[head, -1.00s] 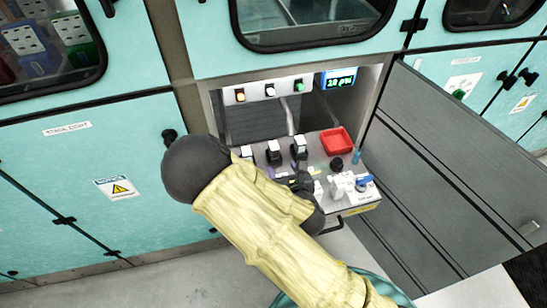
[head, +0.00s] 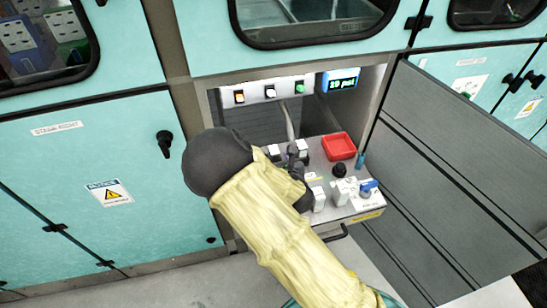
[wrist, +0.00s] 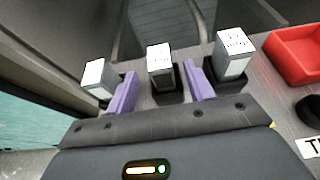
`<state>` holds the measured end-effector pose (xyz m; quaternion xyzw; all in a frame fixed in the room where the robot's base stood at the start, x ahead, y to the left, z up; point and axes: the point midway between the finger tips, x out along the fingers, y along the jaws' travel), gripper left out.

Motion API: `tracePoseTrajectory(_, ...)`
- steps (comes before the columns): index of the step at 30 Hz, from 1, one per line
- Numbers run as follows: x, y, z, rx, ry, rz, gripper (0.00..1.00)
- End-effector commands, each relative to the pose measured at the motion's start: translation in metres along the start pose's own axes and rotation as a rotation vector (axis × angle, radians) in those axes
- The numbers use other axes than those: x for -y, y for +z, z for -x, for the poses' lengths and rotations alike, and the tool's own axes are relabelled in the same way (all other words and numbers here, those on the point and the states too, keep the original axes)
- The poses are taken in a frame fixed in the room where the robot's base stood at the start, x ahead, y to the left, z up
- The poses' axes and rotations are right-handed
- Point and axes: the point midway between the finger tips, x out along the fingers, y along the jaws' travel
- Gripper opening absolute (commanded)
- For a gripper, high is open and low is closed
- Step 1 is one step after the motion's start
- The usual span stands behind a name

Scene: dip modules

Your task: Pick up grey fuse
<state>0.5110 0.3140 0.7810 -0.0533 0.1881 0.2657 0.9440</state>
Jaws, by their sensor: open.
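Several grey fuse blocks with white labelled tops stand in black sockets. The wrist view shows three: a left fuse (wrist: 98,76), a middle fuse (wrist: 160,60) and a right fuse (wrist: 234,52). I cannot tell which one the task means. My gripper (wrist: 162,76) is open, its two purple fingers pointing toward the row. The middle fuse stands upright in the gap between the fingertips, not gripped. In the head view, two fuse tops show (head: 274,152) beyond my dark wrist, and the fingers are mostly hidden.
A red tray (head: 339,146) sits at the panel's back right, close to the right fuse. A black knob (head: 339,171), white blocks (head: 341,191) and a blue-handled part (head: 369,187) occupy the front right. Lit switches (head: 270,93) are above. A grey door (head: 450,160) stands open on the right.

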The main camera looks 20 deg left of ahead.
Motion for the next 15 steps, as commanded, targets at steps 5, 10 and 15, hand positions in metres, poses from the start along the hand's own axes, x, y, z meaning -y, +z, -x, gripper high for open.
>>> tracePoseTrajectory(5, -0.0007, -0.0002, -0.0079, 0.0, 0.001, 0.0, 0.53)
tracePoseTrajectory(10, -0.0007, -0.0002, -0.0074, 0.0, 0.001, 0.0, 0.53)
tracePoseTrajectory(15, 0.0001, -0.0004, -0.0137, 0.0, 0.001, -0.001, 0.53)
